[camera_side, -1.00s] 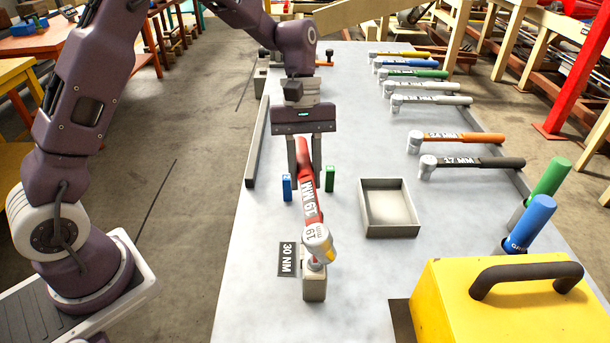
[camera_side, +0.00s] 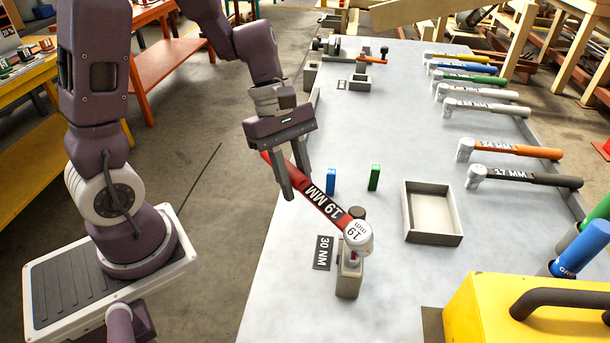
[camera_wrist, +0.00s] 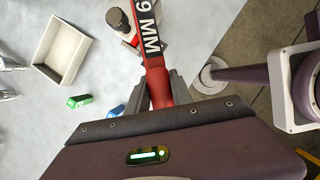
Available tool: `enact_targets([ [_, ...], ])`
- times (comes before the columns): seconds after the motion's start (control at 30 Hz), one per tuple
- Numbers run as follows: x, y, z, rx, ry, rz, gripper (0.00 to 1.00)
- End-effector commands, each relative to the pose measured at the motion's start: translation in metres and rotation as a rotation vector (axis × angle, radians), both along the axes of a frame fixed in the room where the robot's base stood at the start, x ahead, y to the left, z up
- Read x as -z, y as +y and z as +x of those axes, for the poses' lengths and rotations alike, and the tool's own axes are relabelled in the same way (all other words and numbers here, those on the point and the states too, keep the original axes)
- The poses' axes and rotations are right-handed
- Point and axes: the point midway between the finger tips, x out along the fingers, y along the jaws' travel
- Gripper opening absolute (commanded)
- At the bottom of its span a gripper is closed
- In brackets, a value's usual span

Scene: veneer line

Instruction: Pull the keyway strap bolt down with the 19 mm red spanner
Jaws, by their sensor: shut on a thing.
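The red spanner (camera_side: 328,203), marked 19 MM, has its silver head (camera_side: 358,235) over the top of a small grey block (camera_side: 348,279). The bolt is mostly hidden under the head. The handle slants up and left from the head to my gripper (camera_side: 297,188). My gripper is shut on the handle's far end. In the wrist view the red handle (camera_wrist: 158,72) passes between the two fingers of my gripper (camera_wrist: 160,92). A dark label reading 30 NM (camera_side: 323,252) lies left of the block.
A blue block (camera_side: 331,181) and a green block (camera_side: 374,177) stand just right of the handle. An empty grey tray (camera_side: 433,238) is further right. Several spanners (camera_side: 520,178) lie along the right side. A yellow case (camera_side: 490,310) fills the front right corner.

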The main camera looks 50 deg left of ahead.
Motion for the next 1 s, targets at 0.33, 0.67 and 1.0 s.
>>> enact_targets([
  [0.33, -0.002, -0.002, 0.001, 0.008, 0.06, -0.001, 0.0],
  [0.67, -0.01, 0.001, -0.006, 0.005, 0.357, 0.026, 0.0],
  [1.0, -0.01, 0.001, -0.006, 0.004, 0.36, 0.025, 0.0],
])
